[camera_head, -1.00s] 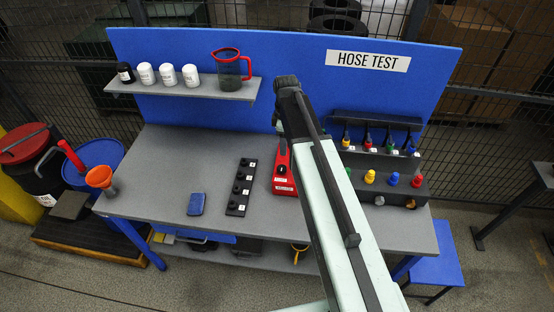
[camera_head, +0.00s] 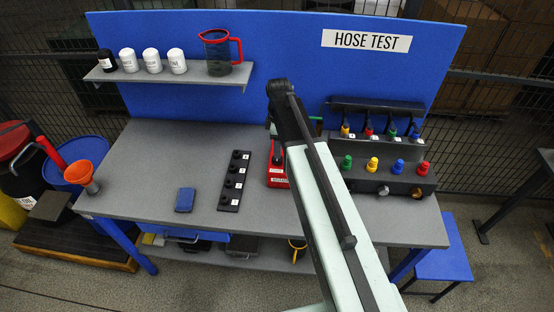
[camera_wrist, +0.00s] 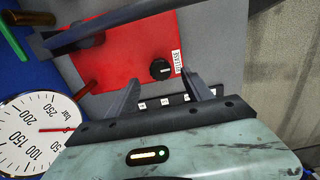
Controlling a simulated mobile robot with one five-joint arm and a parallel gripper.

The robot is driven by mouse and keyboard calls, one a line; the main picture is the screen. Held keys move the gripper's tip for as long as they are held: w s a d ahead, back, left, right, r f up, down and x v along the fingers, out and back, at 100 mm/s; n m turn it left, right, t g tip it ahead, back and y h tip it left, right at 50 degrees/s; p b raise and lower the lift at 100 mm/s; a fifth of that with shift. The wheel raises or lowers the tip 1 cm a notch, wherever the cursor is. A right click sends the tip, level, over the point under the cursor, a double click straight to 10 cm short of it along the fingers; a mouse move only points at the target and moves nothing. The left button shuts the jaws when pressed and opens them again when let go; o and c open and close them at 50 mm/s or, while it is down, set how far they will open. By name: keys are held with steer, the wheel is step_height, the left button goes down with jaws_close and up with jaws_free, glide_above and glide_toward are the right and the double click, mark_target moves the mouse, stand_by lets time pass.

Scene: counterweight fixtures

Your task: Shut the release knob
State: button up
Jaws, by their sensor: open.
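The red box (camera_wrist: 110,65) fills much of the wrist view, with a round black knob (camera_wrist: 160,70) on its face beside a white label (camera_wrist: 177,62) too small to read surely. My gripper (camera_wrist: 161,77) is open and empty. Its two dark fingers point toward the knob, one on each side in the picture; I see no contact. In the head view the red box (camera_head: 276,182) stands on the grey bench (camera_head: 155,160), partly hidden behind my arm. My gripper is hidden there.
A pressure gauge (camera_wrist: 38,130) shows at the left of the wrist view. A black strip with several sockets (camera_head: 234,182) lies left of the red box. A rack with coloured plugs (camera_head: 385,177) stands to the right. A blue block (camera_head: 185,200) lies on the bench.

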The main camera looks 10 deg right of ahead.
step_height(320, 180, down, 6)
steer(key=b, duration=0.4)
steer(key=shift+b, duration=0.35)
steer(key=shift+r, duration=0.1)
jaws_close()
